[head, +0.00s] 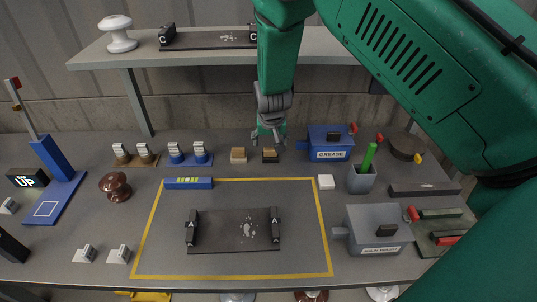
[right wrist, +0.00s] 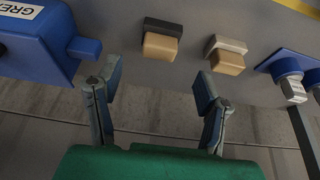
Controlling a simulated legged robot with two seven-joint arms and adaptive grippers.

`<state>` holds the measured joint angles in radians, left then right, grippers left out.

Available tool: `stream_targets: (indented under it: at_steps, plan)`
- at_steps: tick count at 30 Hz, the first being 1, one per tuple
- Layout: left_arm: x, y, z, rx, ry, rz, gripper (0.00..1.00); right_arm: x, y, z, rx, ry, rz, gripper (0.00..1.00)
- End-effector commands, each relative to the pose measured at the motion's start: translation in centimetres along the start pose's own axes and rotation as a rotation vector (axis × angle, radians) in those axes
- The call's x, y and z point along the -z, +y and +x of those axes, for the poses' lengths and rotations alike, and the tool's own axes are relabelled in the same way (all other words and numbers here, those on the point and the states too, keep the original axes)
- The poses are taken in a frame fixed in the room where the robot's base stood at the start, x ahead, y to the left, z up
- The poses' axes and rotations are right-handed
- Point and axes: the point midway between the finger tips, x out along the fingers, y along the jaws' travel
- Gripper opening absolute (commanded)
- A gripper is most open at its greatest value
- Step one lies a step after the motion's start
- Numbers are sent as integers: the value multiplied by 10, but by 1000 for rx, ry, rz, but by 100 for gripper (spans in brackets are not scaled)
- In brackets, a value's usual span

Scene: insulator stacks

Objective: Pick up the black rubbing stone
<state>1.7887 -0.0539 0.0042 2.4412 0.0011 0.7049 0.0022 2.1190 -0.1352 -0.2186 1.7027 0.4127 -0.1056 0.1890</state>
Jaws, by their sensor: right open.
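The black rubbing stone (head: 270,156) is a small block with a dark part and a tan part. It lies on the grey bench near the back, left of the blue grease box. It also shows in the right wrist view (right wrist: 162,40), ahead of the fingers and apart from them. My right gripper (head: 268,136) is open and empty, just behind and above the stone in the head view. Its two spread fingers show in the right wrist view (right wrist: 153,88). A similar block with a paler part (head: 238,155) lies left of the stone. My left gripper is not in view.
The blue grease box (head: 318,142) stands close on the right. Blue-based and brown-based pairs of white-capped pieces (head: 186,155) stand to the left. A shelf (head: 200,50) overhangs the back. A yellow-outlined area with a dark plate (head: 235,232) lies in front.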

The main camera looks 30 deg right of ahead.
Motion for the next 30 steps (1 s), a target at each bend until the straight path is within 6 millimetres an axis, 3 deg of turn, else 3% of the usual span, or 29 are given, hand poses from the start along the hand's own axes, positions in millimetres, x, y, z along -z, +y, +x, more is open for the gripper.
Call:
stream_targets:
  at_steps: [8,18,26,30]
  plan:
    - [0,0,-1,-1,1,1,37,-1,0,23,-1,1,1,62]
    - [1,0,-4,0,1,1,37,-1,-4,67,-2,2,-1,62]
    - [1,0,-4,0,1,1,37,0,-2,69,0,3,1,62]
    - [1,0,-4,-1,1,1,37,0,-3,69,0,2,1,13]
